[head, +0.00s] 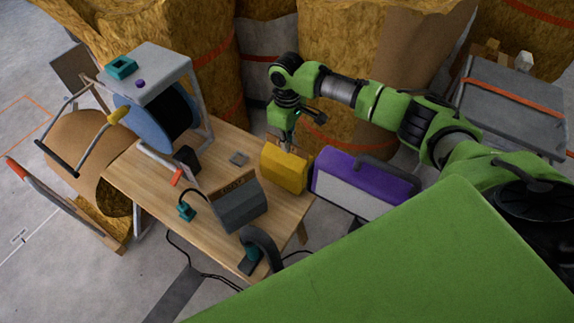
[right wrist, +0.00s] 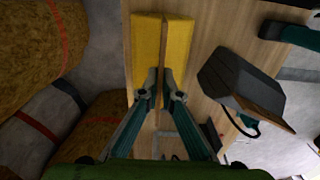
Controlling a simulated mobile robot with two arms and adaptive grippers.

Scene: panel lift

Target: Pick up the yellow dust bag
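The yellow dust bag (head: 284,167) stands on the right side of the wooden table, near its edge. My right gripper (head: 288,145) reaches down to the top of the bag from behind. In the right wrist view the bag (right wrist: 148,42) lies straight beyond the fingertips. The fingers (right wrist: 160,82) are drawn close together, one on each side of a narrow middle part of the bag, and look shut on it. The exact contact is partly hidden by the fingers. The bag appears to rest on the table. My left gripper does not show.
A purple and grey case (head: 364,182) stands close to the right of the bag. A dark grey box (head: 236,205) sits to the left on the wooden table (head: 140,178). A blue reel (head: 158,120) stands at the back left. Large straw-coloured bales (head: 335,60) stand behind.

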